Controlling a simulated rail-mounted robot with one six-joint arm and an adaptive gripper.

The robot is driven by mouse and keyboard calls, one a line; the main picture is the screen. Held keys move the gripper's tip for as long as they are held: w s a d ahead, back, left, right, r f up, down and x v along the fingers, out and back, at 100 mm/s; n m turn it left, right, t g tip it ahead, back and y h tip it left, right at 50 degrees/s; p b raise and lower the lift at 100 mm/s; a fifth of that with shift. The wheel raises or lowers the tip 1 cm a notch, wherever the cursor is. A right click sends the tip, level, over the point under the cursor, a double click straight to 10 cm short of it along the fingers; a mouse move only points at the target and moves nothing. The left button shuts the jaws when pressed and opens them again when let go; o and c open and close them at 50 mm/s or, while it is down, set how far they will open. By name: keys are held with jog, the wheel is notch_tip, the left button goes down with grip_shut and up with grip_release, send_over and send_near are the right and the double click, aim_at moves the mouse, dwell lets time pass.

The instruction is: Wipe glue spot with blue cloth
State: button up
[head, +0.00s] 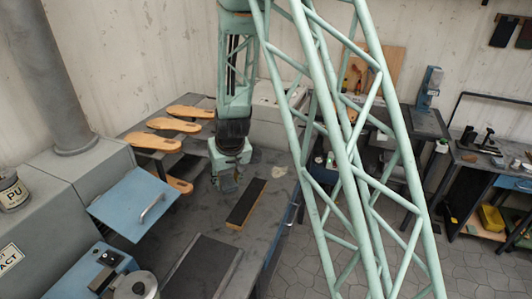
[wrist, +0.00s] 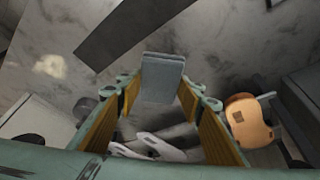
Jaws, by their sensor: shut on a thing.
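My gripper (wrist: 162,85) is shut on a folded grey-blue cloth (wrist: 163,70), which sticks out beyond the fingertips in the wrist view. In the head view, my gripper (head: 229,175) hangs over the dark workbench, left of the glue spot and apart from it. The glue spot (head: 279,172) is a small cream blotch on the bench top, near its right side. It also shows in the wrist view (wrist: 50,66), at the left. The cloth is small and hard to make out in the head view.
A dark strip with a wooden edge (head: 246,204) lies on the bench between my gripper and the spot's near side. Wooden soles (head: 172,124) sit on a rack at the left. A blue lidded machine (head: 134,203) stands at the front left. Bare bench surrounds the spot.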

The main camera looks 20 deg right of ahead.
jog(key=shift+d, duration=0.1)
dwell(0.3)
jog(key=shift+w+d+r+p, duration=0.2)
jog(key=shift+w+d+p, duration=0.2)
jog(key=shift+d+p, duration=0.15)
jog(key=w+d+m+p, duration=0.1)
jog(key=w+d+p, duration=0.3)
jog(key=d, duration=0.6)
jog(key=w+d+m+h+p, duration=0.1)
jog(key=w+d+m+p, duration=0.1)
jog(key=d+p, duration=0.7)
jog(key=shift+w+d+r+m, duration=0.3)
jog(key=shift+w+d+r, duration=0.15)
jog(key=shift+w+d, duration=0.55)
jog(key=shift+s+d, duration=0.1)
jog(key=shift+s, duration=0.05)
